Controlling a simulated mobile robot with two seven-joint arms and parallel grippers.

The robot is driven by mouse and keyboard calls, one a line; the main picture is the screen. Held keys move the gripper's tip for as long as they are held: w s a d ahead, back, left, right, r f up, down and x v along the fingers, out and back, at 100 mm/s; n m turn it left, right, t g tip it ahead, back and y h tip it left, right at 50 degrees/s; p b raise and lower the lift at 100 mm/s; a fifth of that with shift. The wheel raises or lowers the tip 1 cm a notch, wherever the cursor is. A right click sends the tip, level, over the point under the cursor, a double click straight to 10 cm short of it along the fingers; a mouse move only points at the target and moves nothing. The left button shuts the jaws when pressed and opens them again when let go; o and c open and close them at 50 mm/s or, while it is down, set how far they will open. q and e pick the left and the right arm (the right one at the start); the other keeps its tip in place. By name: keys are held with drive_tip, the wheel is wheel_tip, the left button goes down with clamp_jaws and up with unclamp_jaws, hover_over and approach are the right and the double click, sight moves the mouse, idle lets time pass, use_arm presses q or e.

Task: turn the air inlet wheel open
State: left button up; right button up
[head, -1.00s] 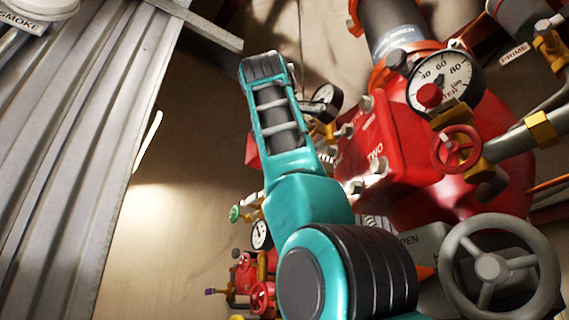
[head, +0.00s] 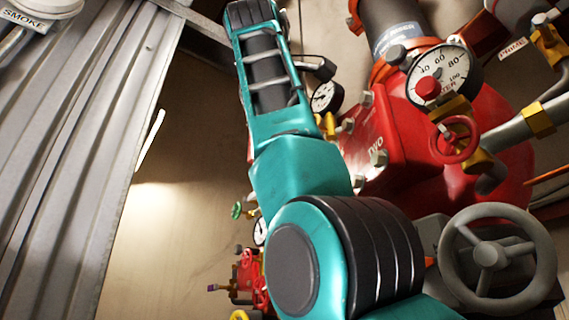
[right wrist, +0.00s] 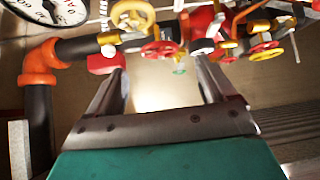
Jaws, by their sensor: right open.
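No label that I can read marks the air inlet wheel, so I cannot tell which wheel it is. In the right wrist view my right gripper (right wrist: 160,72) is open and empty, its two fingers spread below a row of pipework. Just beyond the fingertips are a red handwheel (right wrist: 160,50), a yellow handwheel (right wrist: 133,14) and a small green wheel (right wrist: 180,71). Another yellow handwheel (right wrist: 265,47) is at the right. None is between the fingers in contact. My left gripper is not in view.
In the head view a large grey handwheel (head: 497,258) is at the lower right, below a red handwheel (head: 456,139) and a pressure gauge (head: 441,76). A red valve body (head: 400,135) is close to my arm. Corrugated metal (head: 75,140) stands at the left.

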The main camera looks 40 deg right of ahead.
drive_tip(key=v, duration=0.5)
drive_tip(key=shift+s+a, duration=0.1)
drive_tip(key=shift+a, duration=0.05)
